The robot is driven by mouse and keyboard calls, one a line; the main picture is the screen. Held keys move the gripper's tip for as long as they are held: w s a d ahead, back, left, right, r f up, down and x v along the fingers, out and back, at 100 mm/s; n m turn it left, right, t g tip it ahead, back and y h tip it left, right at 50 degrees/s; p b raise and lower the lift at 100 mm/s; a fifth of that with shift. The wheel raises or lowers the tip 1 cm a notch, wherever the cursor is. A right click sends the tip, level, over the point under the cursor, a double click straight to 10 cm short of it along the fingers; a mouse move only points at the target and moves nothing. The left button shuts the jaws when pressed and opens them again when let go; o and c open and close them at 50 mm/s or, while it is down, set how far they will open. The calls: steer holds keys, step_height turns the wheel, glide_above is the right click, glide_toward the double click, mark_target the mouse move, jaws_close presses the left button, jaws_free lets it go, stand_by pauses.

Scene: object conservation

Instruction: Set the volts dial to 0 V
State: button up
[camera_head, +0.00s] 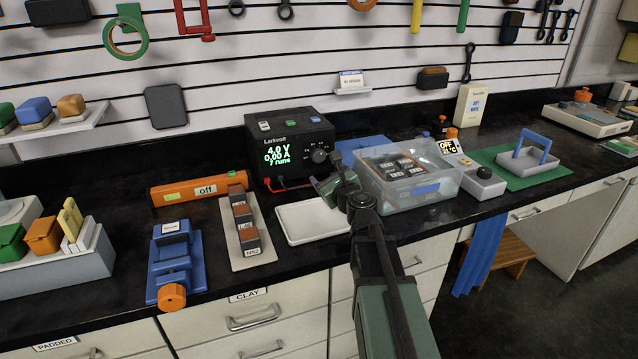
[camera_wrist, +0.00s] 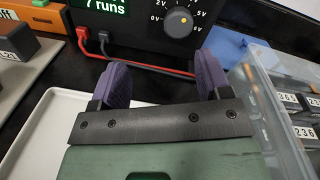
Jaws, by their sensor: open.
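The black power supply (camera_head: 290,150) stands against the back wall on the bench. Its green display (camera_head: 280,155) reads 4.0 V, 0.00 A and 7 runs. The round dark volts dial (camera_head: 319,156) is on the right of its front. In the wrist view the dial (camera_wrist: 180,23) shows a yellow mark and has volt labels around it, with 0V at its left. My gripper (camera_head: 337,182) is in front of the supply, below and to the right of the dial. In the wrist view its purple fingers (camera_wrist: 163,78) are wide apart and empty, and the dial lies beyond them, untouched.
Red and black leads (camera_wrist: 130,58) run from the supply's front. A white tray (camera_head: 290,222) lies below my gripper. A clear bin (camera_head: 410,200) with labelled blocks stands close on the right. An orange bar marked off (camera_head: 180,192) lies at left.

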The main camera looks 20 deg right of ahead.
mark_target(319, 157)
steer(key=shift+d+f+m+h, duration=0.25)
steer(key=shift+d+m+h, duration=0.05)
steer(key=shift+d+m, duration=0.25)
steer(key=shift+d+f+m+h, duration=0.2)
steer(key=shift+d+m+h, duration=0.1)
steer(key=shift+d+m, duration=0.25)
steer(key=shift+r, duration=0.25)
steer(key=w, duration=1)
steer(key=shift+w+d, duration=0.3)
steer(key=shift+w, duration=0.1)
steer(key=shift+c, duration=0.2)
steer(key=c, duration=0.9)
